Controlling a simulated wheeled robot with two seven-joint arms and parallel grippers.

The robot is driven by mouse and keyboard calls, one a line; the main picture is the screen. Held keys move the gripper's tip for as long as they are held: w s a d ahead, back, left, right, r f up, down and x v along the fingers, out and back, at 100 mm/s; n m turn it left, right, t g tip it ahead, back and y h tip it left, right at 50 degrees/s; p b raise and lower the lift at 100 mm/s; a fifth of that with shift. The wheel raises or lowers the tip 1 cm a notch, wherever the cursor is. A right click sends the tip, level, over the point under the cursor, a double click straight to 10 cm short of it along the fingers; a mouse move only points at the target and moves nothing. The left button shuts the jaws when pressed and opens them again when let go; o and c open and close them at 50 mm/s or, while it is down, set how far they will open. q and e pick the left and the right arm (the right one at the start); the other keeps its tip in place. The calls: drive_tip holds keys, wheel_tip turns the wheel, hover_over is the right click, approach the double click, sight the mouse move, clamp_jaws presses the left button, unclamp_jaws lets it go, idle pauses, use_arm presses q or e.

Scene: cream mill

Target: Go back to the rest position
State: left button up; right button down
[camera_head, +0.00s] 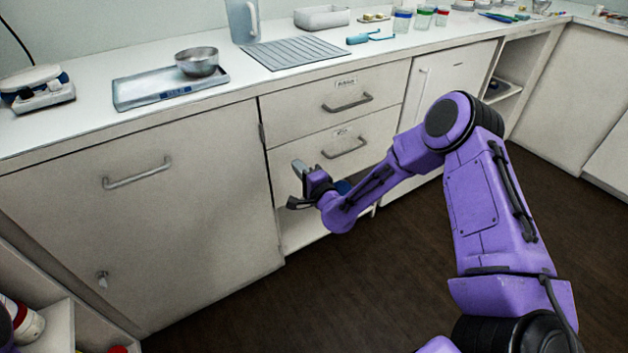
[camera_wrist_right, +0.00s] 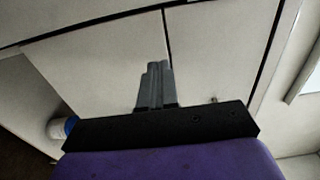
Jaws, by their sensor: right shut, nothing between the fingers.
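My right arm is purple and reaches in from the right in the head view. Its gripper (camera_head: 299,168) is in front of the drawer unit, just below the lower drawer's handle (camera_head: 345,147). In the right wrist view the two grey fingers (camera_wrist_right: 155,85) are pressed together with nothing between them. Whether the fingers touch the cabinet front cannot be told. My left gripper is not seen in either view; only a small purple piece shows at the lower left edge of the head view.
The counter above holds a scale tray (camera_head: 135,92) with a metal bowl (camera_head: 197,62), a grey ridged mat (camera_head: 293,52) and a pitcher (camera_head: 242,22). A white container with a blue part (camera_wrist_right: 58,128) sits in the open space below the drawers. The dark floor (camera_head: 300,300) is clear.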

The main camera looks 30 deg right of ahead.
drive_tip(key=s, duration=0.6)
drive_tip(key=shift+s+a+f, duration=0.15)
drive_tip(key=shift+a+f, duration=0.05)
drive_tip(key=shift+f, duration=0.15)
drive_tip(key=s+a+f+n+g+h+p, duration=0.1)
drive_tip(key=s+f+n+g+p, duration=0.25)
drive_tip(key=s+f+g, duration=0.35)
drive_tip(key=s+a+f+n+g+h+p, duration=0.1)
drive_tip(key=s+f+n+g+p, duration=0.25)
drive_tip(key=s, duration=0.65)
drive_tip(key=s+d+n+g+h+p, duration=0.1)
drive_tip(key=s+n+g+p, duration=0.3)
drive_tip(key=s, duration=1.4)
drive_tip(key=shift+d+r+h+p, duration=0.15)
drive_tip(key=shift+d+h+p, duration=0.3)
drive_tip(key=shift+d, duration=0.25)
